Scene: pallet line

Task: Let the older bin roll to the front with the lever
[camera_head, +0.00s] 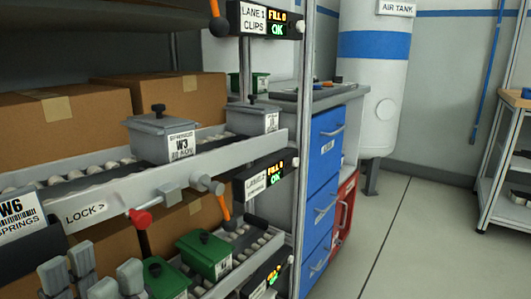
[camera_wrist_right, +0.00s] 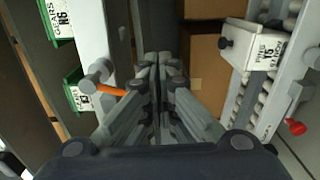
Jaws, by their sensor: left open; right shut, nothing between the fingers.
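In the head view, a grey lidded bin marked W3 (camera_head: 165,140) sits on the middle roller lane (camera_head: 95,176). A second grey bin (camera_head: 252,118) sits on the same lane, farther right. A red-ended lever (camera_head: 140,217) is at the rail by the "LOCK >" label, and an orange-handled lever (camera_head: 223,204) is to its right. My left gripper (camera_head: 92,276) is open and empty at the bottom left, below the rail. My right gripper (camera_wrist_right: 155,62) is shut and empty in the right wrist view, close to an orange-handled lever (camera_wrist_right: 104,89); contact cannot be told.
A W6 springs label (camera_head: 18,222) is at the left edge. Green bins (camera_head: 205,254) sit on the lower lane. Cardboard boxes (camera_head: 175,98) stand behind. A rack post (camera_head: 304,130) and blue drawers (camera_head: 325,190) stand right of the lanes. Floor (camera_head: 420,240) is clear there.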

